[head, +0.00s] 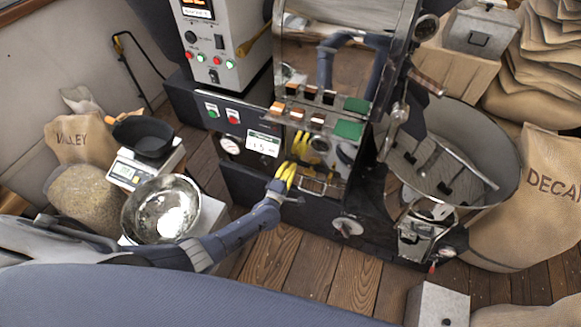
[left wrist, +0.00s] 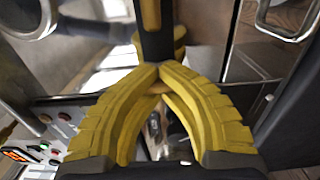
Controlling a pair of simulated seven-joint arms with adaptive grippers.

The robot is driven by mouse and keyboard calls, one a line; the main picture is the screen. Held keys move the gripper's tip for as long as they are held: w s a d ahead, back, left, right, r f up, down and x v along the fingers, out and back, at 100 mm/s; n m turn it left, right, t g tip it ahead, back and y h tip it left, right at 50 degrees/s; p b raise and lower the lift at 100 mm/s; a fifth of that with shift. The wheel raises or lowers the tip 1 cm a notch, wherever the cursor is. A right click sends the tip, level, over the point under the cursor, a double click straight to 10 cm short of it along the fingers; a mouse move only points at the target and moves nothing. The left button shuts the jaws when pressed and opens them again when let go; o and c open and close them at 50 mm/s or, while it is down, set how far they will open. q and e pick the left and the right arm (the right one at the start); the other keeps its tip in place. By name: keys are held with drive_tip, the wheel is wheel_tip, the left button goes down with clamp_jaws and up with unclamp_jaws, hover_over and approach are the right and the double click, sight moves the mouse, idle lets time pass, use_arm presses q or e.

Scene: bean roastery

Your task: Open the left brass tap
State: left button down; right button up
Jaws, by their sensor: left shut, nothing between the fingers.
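My left gripper (head: 287,172) reaches in from the left to the front of the roaster (head: 262,190), close to its shiny steel panel. Its yellow fingers are shut and empty; they meet at the tips in the left wrist view (left wrist: 152,75). Yellow shapes beyond the fingertips look like their reflection in the steel. I cannot make out the left brass tap clearly in either view; it may be hidden by the fingers or lost among the reflections. My right gripper is not in view.
A steel bowl (head: 150,218) and a scale with a black pan (head: 148,138) stand at the left. A round cooling bin (head: 480,120) is right of the roaster. Sacks stand on both sides. Bare wooden floor (head: 318,265) lies in front.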

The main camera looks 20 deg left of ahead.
use_arm(q)
drive_tip(key=c, duration=2.2)
unclamp_jaws()
drive_tip(key=shift+w+a+r, duration=0.15)
drive_tip(key=shift+w+a, duration=0.05)
drive_tip(key=shift+a, duration=0.35)
drive_tip(key=c, duration=1.5)
unclamp_jaws()
drive_tip(key=shift+c, duration=0.2)
drive_tip(key=shift+o, duration=0.4)
drive_tip(key=o, duration=0.3)
drive_tip(key=shift+s, duration=0.1)
drive_tip(key=shift+o, duration=0.6)
drive_tip(key=shift+f, duration=0.25)
drive_tip(key=shift+s+d, duration=0.1)
drive_tip(key=shift+d, duration=0.1)
drive_tip(key=s+a, duration=0.1)
drive_tip(key=s, duration=1.1)
drive_tip(key=shift+a, duration=0.1)
drive_tip(key=shift+c, duration=0.2)
